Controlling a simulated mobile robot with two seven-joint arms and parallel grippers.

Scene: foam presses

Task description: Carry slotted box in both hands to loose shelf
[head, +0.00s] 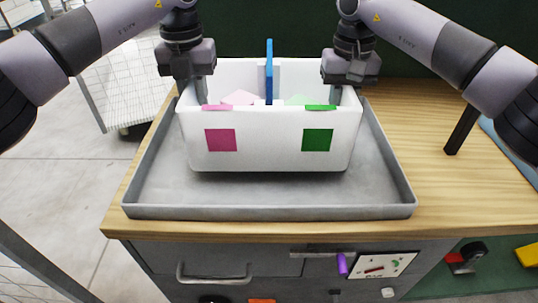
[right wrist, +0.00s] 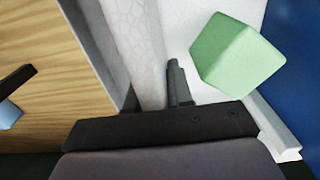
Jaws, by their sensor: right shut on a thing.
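The slotted box (head: 270,140) is white, with a pink square and a green square on its front and a blue divider (head: 269,72) standing in its middle. It is upright, over or in a grey tray; I cannot tell whether it touches the tray floor. My right gripper (head: 337,93) is shut on its right wall. A green block (right wrist: 238,55) shows inside the box in the right wrist view. My left gripper (head: 197,92) is at the left wall; its finger gap is not clear. I cannot pick out the loose shelf for sure.
A pale slatted rack (head: 135,75) stands at the left beyond a floor gap. A drawer handle (head: 214,277) juts from the bench front.

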